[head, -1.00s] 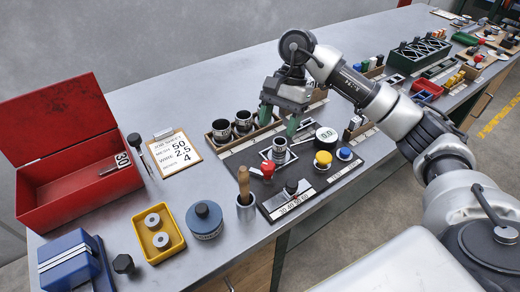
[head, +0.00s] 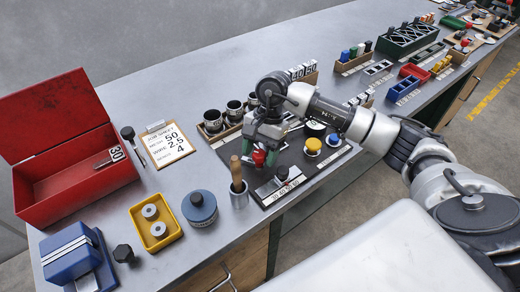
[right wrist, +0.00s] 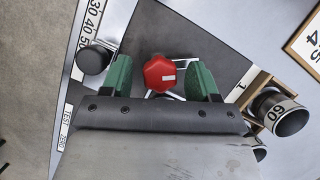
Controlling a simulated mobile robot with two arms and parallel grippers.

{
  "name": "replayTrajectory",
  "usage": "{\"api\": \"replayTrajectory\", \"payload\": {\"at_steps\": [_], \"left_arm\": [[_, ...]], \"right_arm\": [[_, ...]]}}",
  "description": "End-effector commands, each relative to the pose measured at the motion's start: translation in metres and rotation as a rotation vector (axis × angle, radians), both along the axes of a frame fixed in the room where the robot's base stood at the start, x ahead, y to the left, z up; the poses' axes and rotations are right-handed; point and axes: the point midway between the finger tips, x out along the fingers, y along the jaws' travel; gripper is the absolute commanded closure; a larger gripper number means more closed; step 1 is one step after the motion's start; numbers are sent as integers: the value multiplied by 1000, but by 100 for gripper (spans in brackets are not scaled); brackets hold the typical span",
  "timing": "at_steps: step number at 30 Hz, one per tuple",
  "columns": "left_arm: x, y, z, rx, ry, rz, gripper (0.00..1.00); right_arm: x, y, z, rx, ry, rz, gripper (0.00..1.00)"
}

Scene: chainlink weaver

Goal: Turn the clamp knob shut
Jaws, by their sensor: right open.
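The red clamp knob (head: 260,157) is on the dark panel (head: 312,176). In the right wrist view the red hexagonal knob (right wrist: 159,73), with a white mark on top, shows between my fingertips. My right gripper (head: 261,152) is open above the panel, with one green finger on each side of the knob. In the right wrist view the gripper (right wrist: 162,76) has visible gaps between both fingers and the knob. A shiny metal fixture beneath the knob is mostly hidden. My left gripper is not in view.
A black selector knob (head: 281,173) with a numbered scale is close to the gripper. A yellow button (head: 313,145) and a blue button (head: 333,140) sit to the right. Black-and-silver cups (head: 213,121) are behind.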

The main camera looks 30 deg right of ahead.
Motion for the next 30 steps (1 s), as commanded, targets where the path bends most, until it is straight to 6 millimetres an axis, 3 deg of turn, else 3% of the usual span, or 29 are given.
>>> {"api": "replayTrajectory", "payload": {"at_steps": [3, 12, 22, 30], "left_arm": [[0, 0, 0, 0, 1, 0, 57], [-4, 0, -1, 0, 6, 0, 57], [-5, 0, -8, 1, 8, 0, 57], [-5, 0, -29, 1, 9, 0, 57]], "right_arm": [[0, 0, 0, 0, 0, 0, 43], [0, 0, 1, 0, 0, 0, 88], [0, -1, -1, 1, -3, -50, 88], [0, -1, -3, 1, -5, -226, 88]]}}
